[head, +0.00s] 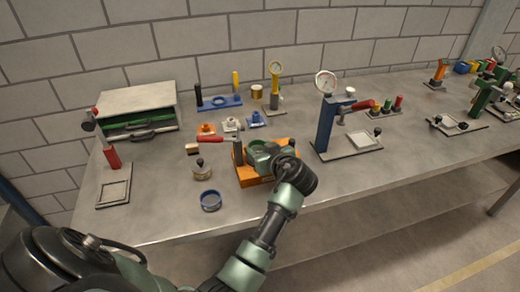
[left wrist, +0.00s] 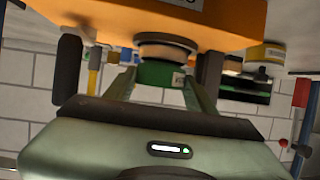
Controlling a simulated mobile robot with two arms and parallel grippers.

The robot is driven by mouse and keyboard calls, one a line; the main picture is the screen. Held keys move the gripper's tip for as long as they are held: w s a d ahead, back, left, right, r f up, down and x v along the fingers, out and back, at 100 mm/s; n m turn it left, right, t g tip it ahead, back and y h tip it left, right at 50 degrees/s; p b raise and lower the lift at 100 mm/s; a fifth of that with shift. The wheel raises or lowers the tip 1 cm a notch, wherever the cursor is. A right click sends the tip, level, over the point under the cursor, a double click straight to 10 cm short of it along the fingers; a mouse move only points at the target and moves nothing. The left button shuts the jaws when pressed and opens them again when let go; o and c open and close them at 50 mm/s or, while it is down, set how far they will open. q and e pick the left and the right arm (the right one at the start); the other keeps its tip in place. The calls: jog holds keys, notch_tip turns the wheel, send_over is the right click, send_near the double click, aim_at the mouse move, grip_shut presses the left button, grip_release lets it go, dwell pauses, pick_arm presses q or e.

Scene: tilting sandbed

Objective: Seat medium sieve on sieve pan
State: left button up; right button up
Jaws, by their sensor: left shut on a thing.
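My left gripper (head: 268,158) is over an orange block-like stand (head: 283,177) near the middle of the bench. In the left wrist view, its two fingers (left wrist: 162,88) are shut on a small green round piece (left wrist: 162,74), likely the medium sieve. A coppery ring (left wrist: 166,50) shows between the green piece and the orange stand (left wrist: 220,18); I cannot tell whether they touch. The gripper and arm hide most of this in the head view. I cannot tell which thing is the sieve pan. My right gripper is not in view.
A blue press with a gauge (head: 326,125) stands to the right. A drawer cabinet (head: 138,112) is at the back left.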

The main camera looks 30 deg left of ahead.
pick_arm(q)
jog(key=shift+f+b, duration=0.3)
dwell(0.4)
jog(key=o, duration=1.5)
jog(key=shift+c, duration=0.2)
